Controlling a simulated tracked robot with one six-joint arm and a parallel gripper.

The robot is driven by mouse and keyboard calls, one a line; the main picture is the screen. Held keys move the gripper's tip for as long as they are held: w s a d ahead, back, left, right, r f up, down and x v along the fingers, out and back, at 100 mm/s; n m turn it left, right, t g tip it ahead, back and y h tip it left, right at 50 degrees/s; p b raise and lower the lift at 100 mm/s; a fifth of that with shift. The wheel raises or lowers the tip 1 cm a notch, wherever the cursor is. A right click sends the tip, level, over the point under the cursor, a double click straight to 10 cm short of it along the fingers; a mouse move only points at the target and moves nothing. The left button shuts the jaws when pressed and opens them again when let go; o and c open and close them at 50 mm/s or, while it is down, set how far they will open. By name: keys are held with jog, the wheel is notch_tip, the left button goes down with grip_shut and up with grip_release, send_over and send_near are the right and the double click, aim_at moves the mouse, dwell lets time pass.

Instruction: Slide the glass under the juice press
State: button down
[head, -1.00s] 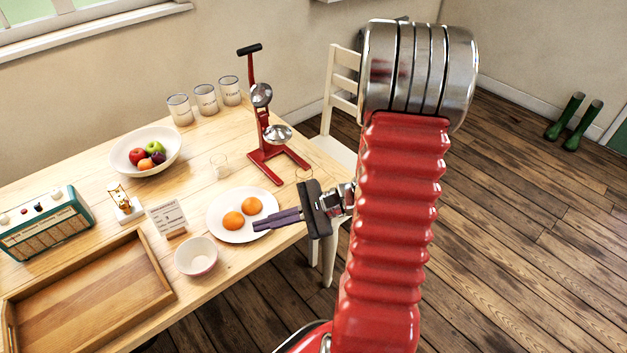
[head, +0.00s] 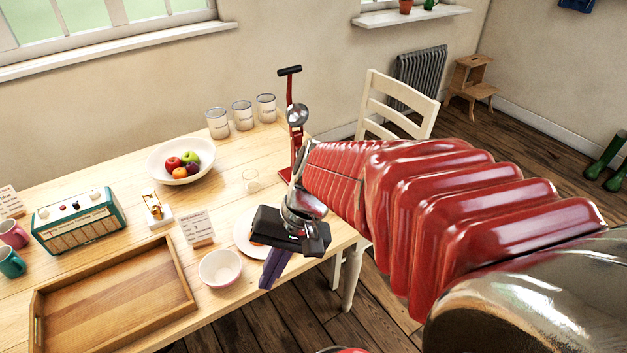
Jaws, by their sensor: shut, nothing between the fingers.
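The red juice press (head: 290,108) stands upright near the back right of the table, with a black-tipped lever and a metal cone. My gripper (head: 273,269), with purple fingers, is shut and empty. It hangs in front of the plate at the table's front right edge, nearer the camera than the glass and the press.
A white plate (head: 243,236) is mostly covered by my gripper. A pink-white bowl (head: 220,268), a card (head: 197,228), a fruit bowl (head: 160,163), a wooden tray (head: 181,300) and a radio (head: 78,222) stand left. Canisters (head: 242,115) stand behind; a white chair (head: 399,100) is beyond the table.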

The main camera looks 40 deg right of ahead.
notch_tip(320, 180, up, 9)
jog(key=s+n+t+h, duration=0.1)
jog(key=n+t+h, duration=0.3)
jog(key=n, duration=0.2)
jog(key=shift+r+n+t+h, duration=0.15)
jog(key=shift+n+t+h, duration=0.15)
jog(key=shift+h, duration=0.1)
jog(key=shift+s, duration=0.15)
